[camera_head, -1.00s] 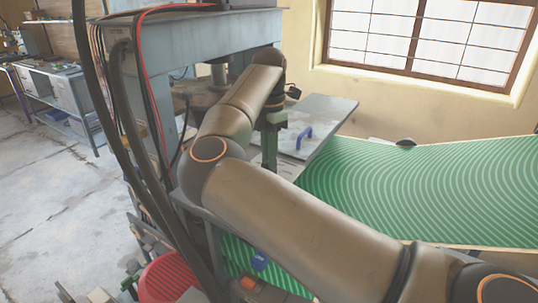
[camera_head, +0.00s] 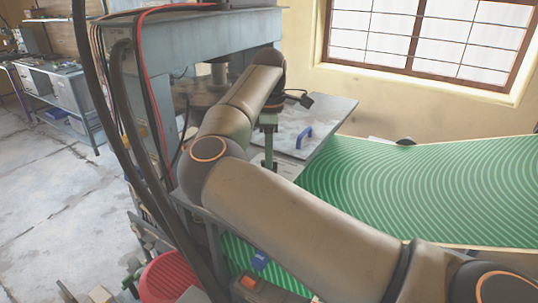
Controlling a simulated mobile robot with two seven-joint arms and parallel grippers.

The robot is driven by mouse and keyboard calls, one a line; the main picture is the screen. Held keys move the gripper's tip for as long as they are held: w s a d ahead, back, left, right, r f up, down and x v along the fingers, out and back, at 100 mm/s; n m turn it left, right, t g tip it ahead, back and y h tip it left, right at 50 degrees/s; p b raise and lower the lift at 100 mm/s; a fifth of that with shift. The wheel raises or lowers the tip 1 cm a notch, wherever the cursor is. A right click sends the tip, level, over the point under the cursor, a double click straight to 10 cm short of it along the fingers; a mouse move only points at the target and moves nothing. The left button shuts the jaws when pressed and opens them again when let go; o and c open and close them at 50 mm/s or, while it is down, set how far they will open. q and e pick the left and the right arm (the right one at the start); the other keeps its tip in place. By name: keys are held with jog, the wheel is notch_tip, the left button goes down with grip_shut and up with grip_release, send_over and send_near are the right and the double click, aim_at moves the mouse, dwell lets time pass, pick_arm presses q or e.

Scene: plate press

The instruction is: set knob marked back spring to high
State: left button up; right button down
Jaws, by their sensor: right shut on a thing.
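My right arm reaches in from the lower right, and its gripper (camera_head: 268,160) points down at the left edge of a grey metal plate, beside the press. Its green fingers show edge-on, so the gap between them and what they hold are hidden. I see no knob lettering, and no knob can be made out at the fingertips. A small blue part (camera_head: 260,261) shows below my forearm, against the green striped surface; I cannot tell whether it is a knob. My left gripper is not in view.
The press frame (camera_head: 210,40) with hanging black and red hoses stands at the left. The grey plate (camera_head: 325,112) carries a blue handle (camera_head: 304,137). A green striped table (camera_head: 430,190) spreads right. A red round thing (camera_head: 165,278) and an orange switch (camera_head: 249,282) sit low.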

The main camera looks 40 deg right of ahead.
jog(key=shift+r, duration=0.1)
dwell(0.4)
jog(key=c, duration=0.9)
grip_release()
jog(key=shift+o, duration=0.2)
notch_tip(320, 180, up, 12)
jog(key=shift+r, duration=0.25)
jog(key=shift+s+f, duration=0.1)
jog(key=shift+f, duration=0.05)
